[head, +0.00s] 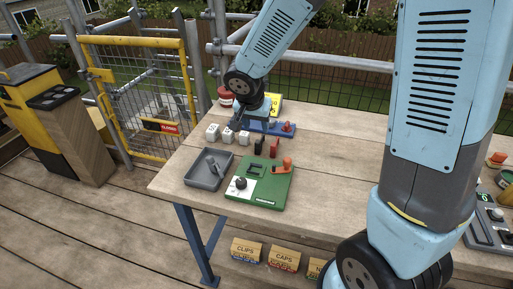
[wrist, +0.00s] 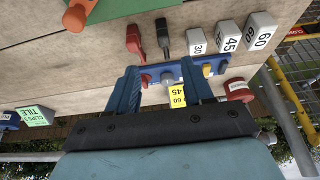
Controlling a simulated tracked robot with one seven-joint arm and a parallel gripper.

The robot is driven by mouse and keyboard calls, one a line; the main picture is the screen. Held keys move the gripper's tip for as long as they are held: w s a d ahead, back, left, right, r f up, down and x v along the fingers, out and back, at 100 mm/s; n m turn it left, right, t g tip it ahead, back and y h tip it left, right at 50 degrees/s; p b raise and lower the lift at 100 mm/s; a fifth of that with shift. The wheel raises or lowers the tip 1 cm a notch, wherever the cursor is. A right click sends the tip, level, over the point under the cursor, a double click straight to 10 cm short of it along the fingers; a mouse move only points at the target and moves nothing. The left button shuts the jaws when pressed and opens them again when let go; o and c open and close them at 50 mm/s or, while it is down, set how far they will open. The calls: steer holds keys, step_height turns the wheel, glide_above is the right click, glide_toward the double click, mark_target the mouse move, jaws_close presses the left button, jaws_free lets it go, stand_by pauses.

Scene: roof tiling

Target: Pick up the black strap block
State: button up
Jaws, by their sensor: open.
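The black strap block (head: 260,148) stands on the wooden table beside a similar red block (head: 275,146), behind the green board. In the wrist view the black block (wrist: 162,37) lies just beyond my fingertips, between the red block (wrist: 134,41) and the white block marked 30 (wrist: 197,41). My gripper (wrist: 158,72) is open and empty, its two blue fingers spread above the blue rack (wrist: 170,75). In the head view my wrist hangs over the back of the table, left of and behind the black block; the fingertips are hard to make out there.
White numbered blocks (head: 228,135) stand in a row left of the black block. A green board (head: 270,186) and a grey tray (head: 209,170) lie in front. A red round tin (head: 226,97) and a yellow sign (head: 275,106) stand at the back. Bare table lies to the right.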

mark_target(258, 140)
steer(key=x, duration=0.8)
steer(key=shift+w+f, duration=0.1)
steer(key=shift+f, duration=0.15)
steer(key=shift+w+a+x, duration=0.1)
steer(key=shift+w+x, duration=0.05)
steer(key=shift+x, duration=1.15)
steer(key=shift+w+a+x, duration=0.1)
steer(key=shift+a+x, duration=0.05)
steer(key=shift+x, duration=1.1)
steer(key=shift+r, duration=0.1)
jaws_close()
